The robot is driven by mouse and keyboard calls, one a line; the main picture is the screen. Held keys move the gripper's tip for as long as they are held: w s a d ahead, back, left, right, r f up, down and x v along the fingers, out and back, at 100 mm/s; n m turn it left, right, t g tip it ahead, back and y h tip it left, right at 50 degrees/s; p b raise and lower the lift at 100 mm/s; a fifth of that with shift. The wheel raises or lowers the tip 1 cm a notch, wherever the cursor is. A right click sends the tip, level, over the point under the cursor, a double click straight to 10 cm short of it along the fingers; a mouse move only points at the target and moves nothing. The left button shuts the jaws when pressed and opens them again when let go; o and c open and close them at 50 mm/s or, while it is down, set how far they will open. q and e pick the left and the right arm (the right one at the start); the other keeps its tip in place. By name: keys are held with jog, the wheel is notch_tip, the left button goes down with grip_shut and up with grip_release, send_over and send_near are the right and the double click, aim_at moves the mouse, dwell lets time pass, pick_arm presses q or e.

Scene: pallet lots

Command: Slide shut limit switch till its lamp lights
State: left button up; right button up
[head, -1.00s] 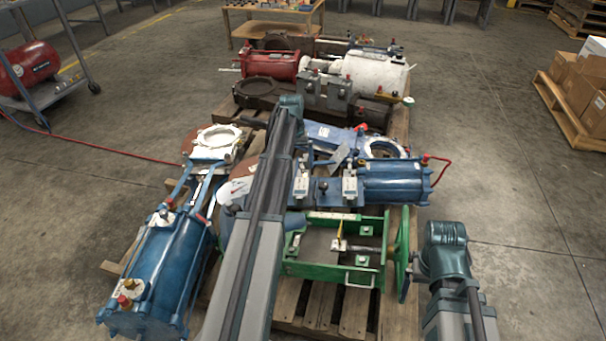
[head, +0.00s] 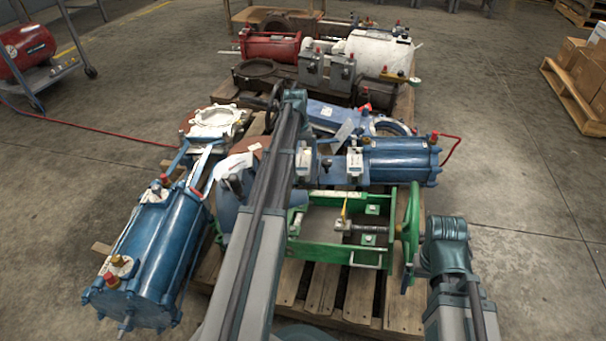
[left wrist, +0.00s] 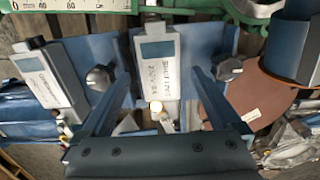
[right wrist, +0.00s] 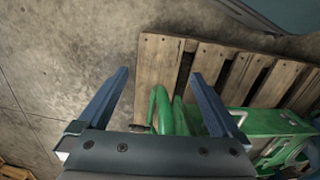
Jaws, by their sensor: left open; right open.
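The shut limit switch (left wrist: 158,60) is a grey box with a dark window and a "SHUT LIMIT" label in the left wrist view. A small round pale part with an orange rim (left wrist: 156,107) sits at its lower end; I cannot tell if it is a lit lamp. My left gripper (left wrist: 160,78) is open, its fingers on either side of this box, with no clear contact. In the head view my left arm partly hides the switch (head: 307,165). A similar limit box (left wrist: 48,78) stands beside it. My right gripper (right wrist: 158,76) is open and empty by a green handwheel (right wrist: 162,108).
The blue actuator (head: 400,160) lies right of the switches. The green frame (head: 330,250) with its handwheel (head: 411,225) lies in front, on a wooden pallet (head: 345,305). Another blue cylinder (head: 150,255) is at left. Bare floor (head: 520,200) is open on the right.

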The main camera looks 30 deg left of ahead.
aim_at(303, 163)
pick_arm(q)
jog(key=f+b, duration=0.3)
jog(key=f, duration=0.2)
jog(key=shift+w+d+b, duration=0.1)
jog(key=shift+d+b, duration=0.1)
jog(key=shift+b, duration=0.15)
jog(key=shift+r, duration=0.1)
grip_shut()
